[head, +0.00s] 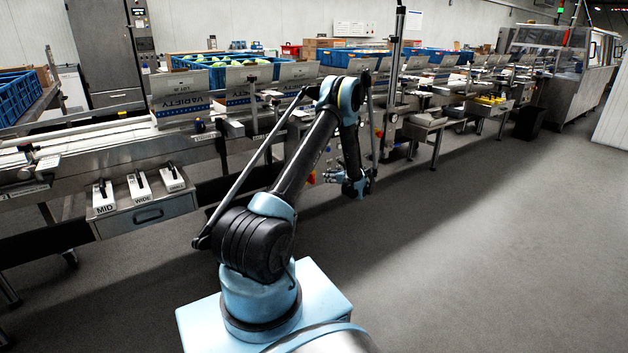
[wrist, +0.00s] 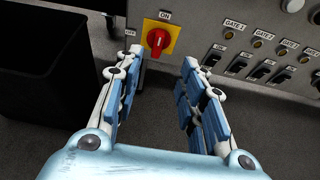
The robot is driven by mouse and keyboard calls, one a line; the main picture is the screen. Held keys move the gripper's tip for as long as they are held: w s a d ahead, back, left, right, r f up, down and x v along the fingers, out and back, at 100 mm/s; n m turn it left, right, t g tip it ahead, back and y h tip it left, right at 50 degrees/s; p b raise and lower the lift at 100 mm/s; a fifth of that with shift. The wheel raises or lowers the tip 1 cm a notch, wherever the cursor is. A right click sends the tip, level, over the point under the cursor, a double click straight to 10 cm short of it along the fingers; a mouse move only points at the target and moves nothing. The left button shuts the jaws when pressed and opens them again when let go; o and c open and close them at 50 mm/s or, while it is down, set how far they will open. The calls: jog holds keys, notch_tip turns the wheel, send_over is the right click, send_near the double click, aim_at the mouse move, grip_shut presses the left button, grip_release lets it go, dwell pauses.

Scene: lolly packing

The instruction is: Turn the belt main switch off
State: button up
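The belt main switch (wrist: 157,39) is a red rotary knob on a yellow plate, fixed to a grey panel in the wrist view. An "ON" label sits above it, and its handle looks roughly upright with a slight tilt. In the head view my gripper (head: 352,186) hangs low beside the conveyor line, and I cannot make out the switch there.
Right of the switch, the panel carries several gate indicators and black toggle switches (wrist: 262,70). A dark bin (wrist: 50,60) stands at left in the wrist view. In the head view, the conveyor (head: 110,140) runs along the back, with open grey floor (head: 480,240) at right.

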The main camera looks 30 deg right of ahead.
jog(key=x, duration=1.5)
jog(key=shift+w, duration=0.4)
jog(key=shift+a+f, duration=0.1)
jog(key=c, duration=0.8)
